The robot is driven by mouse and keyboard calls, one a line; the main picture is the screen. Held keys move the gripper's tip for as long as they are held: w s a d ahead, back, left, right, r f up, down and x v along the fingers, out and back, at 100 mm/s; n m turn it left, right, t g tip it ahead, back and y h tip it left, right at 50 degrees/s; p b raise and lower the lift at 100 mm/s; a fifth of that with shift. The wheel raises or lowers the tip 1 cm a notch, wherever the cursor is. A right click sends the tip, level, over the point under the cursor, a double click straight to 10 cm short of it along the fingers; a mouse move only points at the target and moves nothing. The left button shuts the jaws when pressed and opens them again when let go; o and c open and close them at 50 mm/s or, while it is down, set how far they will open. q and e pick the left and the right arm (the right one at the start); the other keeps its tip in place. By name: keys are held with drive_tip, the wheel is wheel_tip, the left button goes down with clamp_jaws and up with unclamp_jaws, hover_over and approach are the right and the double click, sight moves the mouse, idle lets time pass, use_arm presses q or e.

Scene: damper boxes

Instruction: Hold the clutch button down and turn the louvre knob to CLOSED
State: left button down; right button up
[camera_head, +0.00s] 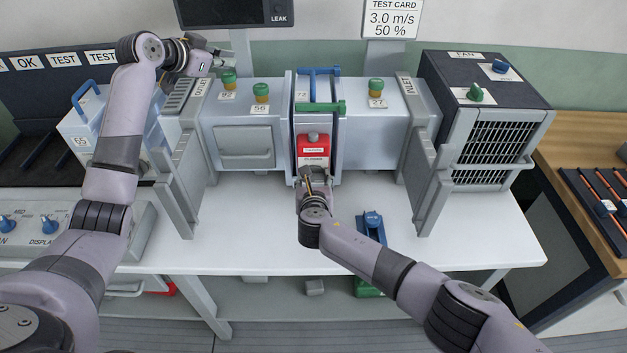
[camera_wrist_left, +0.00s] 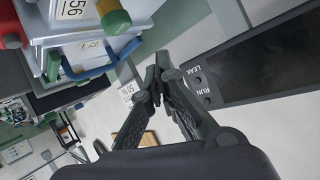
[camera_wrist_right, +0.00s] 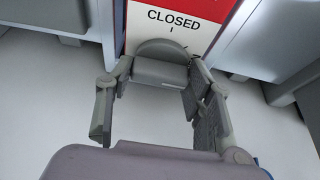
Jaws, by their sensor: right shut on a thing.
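The louvre knob (camera_wrist_right: 160,72) is a grey dial with a raised bar, under a plate (camera_wrist_right: 175,18) reading CLOSED in the right wrist view. My right gripper (camera_wrist_right: 155,85) is shut on that bar, one finger at each end. In the head view my right gripper (camera_head: 308,178) covers the knob below the red panel (camera_head: 314,158). A red button (camera_head: 313,138), seemingly the clutch button, sits on this panel with no finger on it. My left gripper (camera_head: 218,58) is up behind the outlet side, away from the button. Its fingers (camera_wrist_left: 157,73) meet in the left wrist view, empty.
Green-topped plugs (camera_head: 261,93) stand on the duct. A blue handle (camera_head: 320,70) and green handle (camera_head: 320,107) lie across the damper section. The fan box (camera_head: 482,115) is at right. A blue tool (camera_head: 371,226) lies on the white table (camera_head: 440,250).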

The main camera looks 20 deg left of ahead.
sight(310, 135)
use_arm(q)
drive_tip(key=d+f+m+g+h, duration=0.1)
drive_tip(key=d+f, duration=0.1)
drive_tip(key=d, duration=0.5)
drive_tip(key=s+d+f+g+h, duration=0.1)
drive_tip(key=d+f+g, duration=0.1)
drive_tip(key=d, duration=0.5)
drive_tip(key=d+f+m+g+h, duration=0.1)
drive_tip(key=d+f+h, duration=0.1)
drive_tip(key=d, duration=0.5)
drive_tip(key=shift+s+d+f+m+g, duration=0.15)
drive_tip(key=shift+f+m+g, duration=0.15)
drive_tip(key=shift+f, duration=3.1)
drive_tip(key=shift+f, duration=0.2)
